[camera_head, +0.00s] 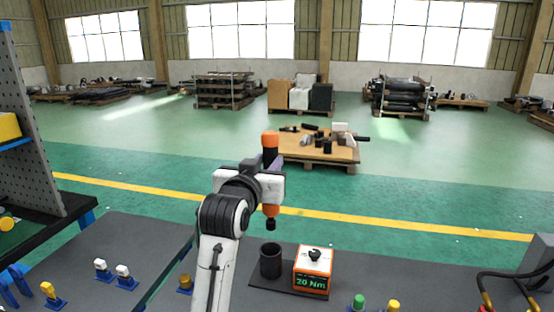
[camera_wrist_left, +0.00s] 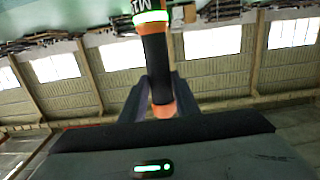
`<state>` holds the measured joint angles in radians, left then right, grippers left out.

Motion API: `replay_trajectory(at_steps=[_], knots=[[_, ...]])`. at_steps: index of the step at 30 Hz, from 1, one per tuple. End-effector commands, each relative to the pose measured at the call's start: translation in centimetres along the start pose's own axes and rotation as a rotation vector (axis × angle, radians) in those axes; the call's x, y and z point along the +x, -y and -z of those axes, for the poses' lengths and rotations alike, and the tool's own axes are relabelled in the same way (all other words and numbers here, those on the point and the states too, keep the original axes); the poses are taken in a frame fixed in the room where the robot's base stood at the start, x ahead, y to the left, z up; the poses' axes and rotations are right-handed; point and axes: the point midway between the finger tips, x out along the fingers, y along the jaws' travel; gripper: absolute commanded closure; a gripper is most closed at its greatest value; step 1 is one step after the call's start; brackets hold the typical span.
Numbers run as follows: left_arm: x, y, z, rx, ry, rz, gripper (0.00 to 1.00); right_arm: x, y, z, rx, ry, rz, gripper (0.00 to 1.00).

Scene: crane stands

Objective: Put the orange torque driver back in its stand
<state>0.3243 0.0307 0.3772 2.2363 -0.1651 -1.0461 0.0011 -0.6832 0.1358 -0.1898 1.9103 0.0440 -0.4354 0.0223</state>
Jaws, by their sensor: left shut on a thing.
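The orange torque driver (camera_head: 270,139) is held upright in the head view, with an orange top, an orange lower section and a dark tip pointing down. My left gripper (camera_head: 271,165) is shut on its dark middle. In the left wrist view, the driver's dark shaft (camera_wrist_left: 156,65) with a green-lit ring passes between the fingers of the left gripper (camera_wrist_left: 162,97). The stand is a dark round cup (camera_head: 270,261) on a dark base plate. The driver's tip appears above the cup in the picture, clear of it. My right gripper is not in view.
An orange-and-white box (camera_head: 313,268) reading 20 Nm stands right beside the cup. Small white-topped pieces (camera_head: 124,275) and a yellow one (camera_head: 50,293) are at the left. Green (camera_head: 358,302) and yellow knobs are at the front right. A cable (camera_head: 512,276) lies at the far right.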

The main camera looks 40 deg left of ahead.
Motion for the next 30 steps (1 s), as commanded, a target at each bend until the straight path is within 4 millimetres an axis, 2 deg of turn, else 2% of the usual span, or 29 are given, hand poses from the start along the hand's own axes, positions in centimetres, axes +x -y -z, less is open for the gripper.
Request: replay_trajectory(at_steps=[1, 12, 30], knots=[[-0.1, 0.1, 0.5, 0.000, -0.013, 0.001, 1.00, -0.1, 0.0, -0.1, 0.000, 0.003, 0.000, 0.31], [-0.4, 0.1, 0.5, -0.002, -0.012, -0.004, 1.00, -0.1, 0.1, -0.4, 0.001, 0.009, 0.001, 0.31], [0.0, 0.0, -4.2, -0.003, -0.009, -0.005, 1.00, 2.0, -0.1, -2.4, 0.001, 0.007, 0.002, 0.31]])
